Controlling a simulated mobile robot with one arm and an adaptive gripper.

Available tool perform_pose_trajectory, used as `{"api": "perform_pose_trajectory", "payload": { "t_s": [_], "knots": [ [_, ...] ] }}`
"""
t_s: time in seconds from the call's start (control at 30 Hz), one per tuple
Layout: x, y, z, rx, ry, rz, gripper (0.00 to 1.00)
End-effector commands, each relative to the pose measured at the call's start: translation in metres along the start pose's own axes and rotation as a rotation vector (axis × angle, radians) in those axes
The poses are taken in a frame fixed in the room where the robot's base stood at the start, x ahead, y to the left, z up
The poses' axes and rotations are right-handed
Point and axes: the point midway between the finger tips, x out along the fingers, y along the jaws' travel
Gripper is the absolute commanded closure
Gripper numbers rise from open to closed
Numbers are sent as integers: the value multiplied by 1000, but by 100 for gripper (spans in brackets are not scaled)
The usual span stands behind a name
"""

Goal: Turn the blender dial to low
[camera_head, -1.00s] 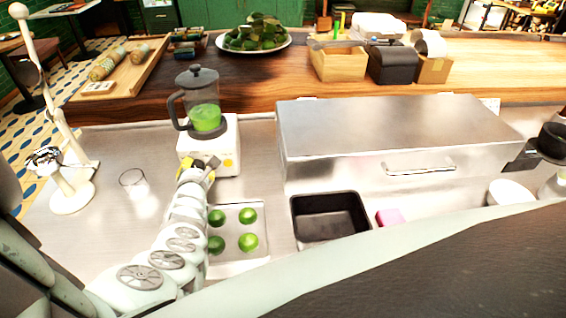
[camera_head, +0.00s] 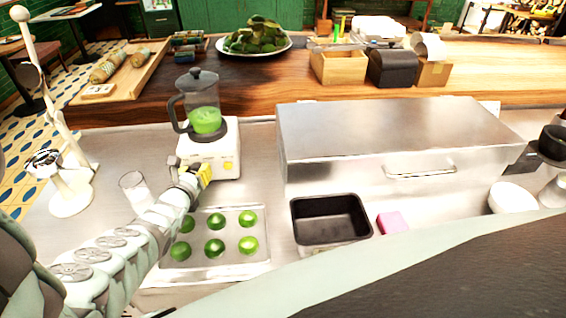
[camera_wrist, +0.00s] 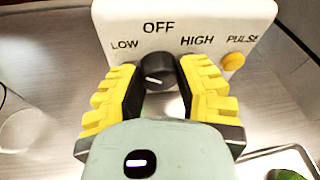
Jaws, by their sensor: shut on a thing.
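The blender (camera_head: 205,155) has a white base and a clear jug holding green liquid. It stands on the steel counter at the left in the head view. In the wrist view the front of its base (camera_wrist: 185,20) reads LOW on the left, OFF at the top and HIGH on the right, with PULSE above an orange button (camera_wrist: 233,61). The black round dial (camera_wrist: 156,70) sits between the yellow and black fingers of my gripper (camera_wrist: 157,82), which is shut on it. A short pale mark on the dial lies nearly level; which end points is unclear. The head view shows my gripper (camera_head: 204,175) at the base's front.
A clear glass (camera_head: 134,187) stands left of my gripper. A tray (camera_head: 262,252) of several limes lies below the blender. A black pan (camera_head: 330,236), a pink block (camera_head: 392,222) and a large steel box (camera_head: 390,135) are to the right.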

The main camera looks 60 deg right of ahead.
Motion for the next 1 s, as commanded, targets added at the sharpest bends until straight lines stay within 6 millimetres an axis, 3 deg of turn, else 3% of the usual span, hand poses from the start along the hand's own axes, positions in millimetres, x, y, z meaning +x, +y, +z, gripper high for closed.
{"api": "perform_pose_trajectory", "payload": {
  "t_s": [0.7,0.73,1.0],
  "knots": [
    [-1,4,-1,-74,-5,-12,100],
    [-1,4,-1,-74,-5,-12,62],
    [0,3,-1,-74,-6,-15,35]
  ]
}}
